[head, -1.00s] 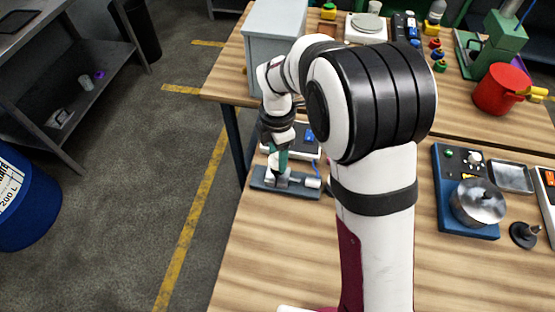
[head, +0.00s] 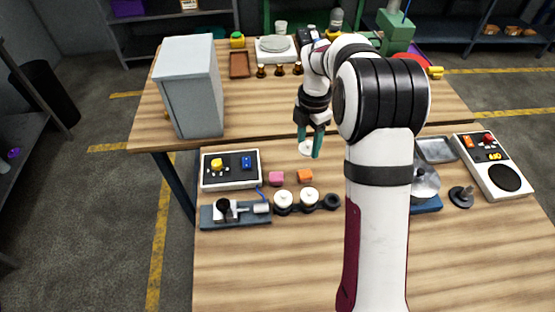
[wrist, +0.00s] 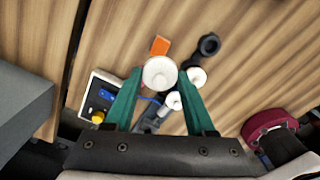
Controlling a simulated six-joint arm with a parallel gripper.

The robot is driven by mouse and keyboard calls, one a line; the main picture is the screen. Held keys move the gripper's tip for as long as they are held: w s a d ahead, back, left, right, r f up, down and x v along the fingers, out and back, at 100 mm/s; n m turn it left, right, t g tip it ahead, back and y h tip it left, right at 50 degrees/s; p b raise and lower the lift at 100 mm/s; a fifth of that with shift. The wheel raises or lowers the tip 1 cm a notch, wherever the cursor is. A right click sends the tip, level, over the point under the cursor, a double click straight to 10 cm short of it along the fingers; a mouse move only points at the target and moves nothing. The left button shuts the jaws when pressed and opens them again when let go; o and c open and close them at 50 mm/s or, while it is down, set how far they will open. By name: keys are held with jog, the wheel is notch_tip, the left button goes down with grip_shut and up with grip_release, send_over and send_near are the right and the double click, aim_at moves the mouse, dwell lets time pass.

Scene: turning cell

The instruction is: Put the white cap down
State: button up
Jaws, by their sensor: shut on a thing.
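My gripper (head: 310,151) is shut on the white cap (wrist: 160,73), a round white disc held between the tips of its two green fingers. In the head view the white cap (head: 304,148) shows low at the fingertips, over the wooden bench behind the small pink and orange blocks. Whether it touches the bench is hard to tell. The blue fixture (head: 207,218) at the front left carries a black round part and a white cylinder.
A black holder (head: 332,202) has an empty ring at its right end and two white round pieces (head: 283,200) to the left. A pink block (head: 277,178), orange block (head: 305,176) and switch box (head: 230,184) are near. A grey cabinet (head: 190,85) stands back left.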

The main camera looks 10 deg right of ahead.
jog(key=w+d+f, duration=0.2)
jog(key=d, duration=0.2)
send_over(281, 160)
jog(key=shift+m, duration=0.3)
notch_tip(281, 160, down, 7)
jog(key=shift+s+d+f, duration=0.1)
jog(key=shift+f, duration=2.15)
jog(key=o, duration=1.3)
